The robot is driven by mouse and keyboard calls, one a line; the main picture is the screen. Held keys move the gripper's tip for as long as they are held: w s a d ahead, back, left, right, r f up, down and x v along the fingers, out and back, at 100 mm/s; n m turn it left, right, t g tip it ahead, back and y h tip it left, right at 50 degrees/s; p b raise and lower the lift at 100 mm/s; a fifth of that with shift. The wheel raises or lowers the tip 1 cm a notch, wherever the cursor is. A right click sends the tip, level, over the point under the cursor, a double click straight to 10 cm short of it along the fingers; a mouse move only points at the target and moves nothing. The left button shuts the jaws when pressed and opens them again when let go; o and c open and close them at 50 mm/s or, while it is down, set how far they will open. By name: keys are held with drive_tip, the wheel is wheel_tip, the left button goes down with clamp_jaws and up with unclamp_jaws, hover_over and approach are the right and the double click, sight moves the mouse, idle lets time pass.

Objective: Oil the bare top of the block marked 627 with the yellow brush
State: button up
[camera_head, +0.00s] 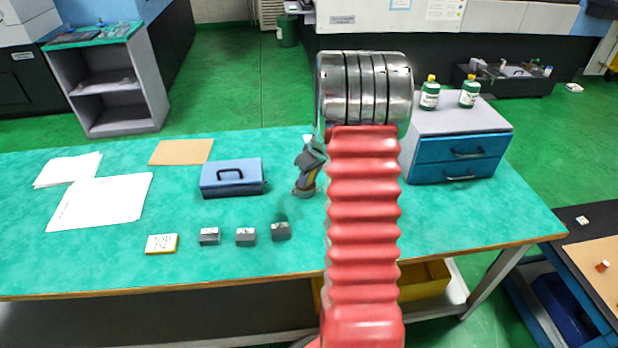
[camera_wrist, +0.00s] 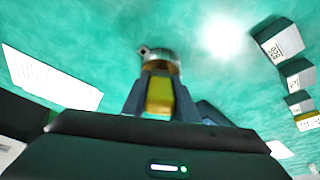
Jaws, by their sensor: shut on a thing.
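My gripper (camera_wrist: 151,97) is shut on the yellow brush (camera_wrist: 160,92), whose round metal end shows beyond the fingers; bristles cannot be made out. In the head view my gripper (camera_head: 308,172) hangs over the green table, partly hidden by my arm. Three small grey blocks stand in a row to its left and nearer the front: a left block (camera_head: 209,237), a middle block (camera_head: 245,237) and a right block (camera_head: 281,231). In the wrist view the nearest block (camera_wrist: 277,41) bears a blurred, tilted number that I cannot read surely. The brush is apart from the blocks.
A yellow-edged pad (camera_head: 161,244) with writing lies left of the blocks. A blue-grey box (camera_head: 232,178) with a handle stands behind them. Papers (camera_head: 100,201) and a brown board (camera_head: 181,152) lie at left. A blue drawer unit (camera_head: 458,160) stands right of my arm.

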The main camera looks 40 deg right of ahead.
drive_tip(key=shift+a+f, duration=0.1)
drive_tip(key=shift+f, duration=0.5)
idle(3.1)
drive_tip(key=shift+r, duration=3.6)
drive_tip(key=shift+m, duration=0.3)
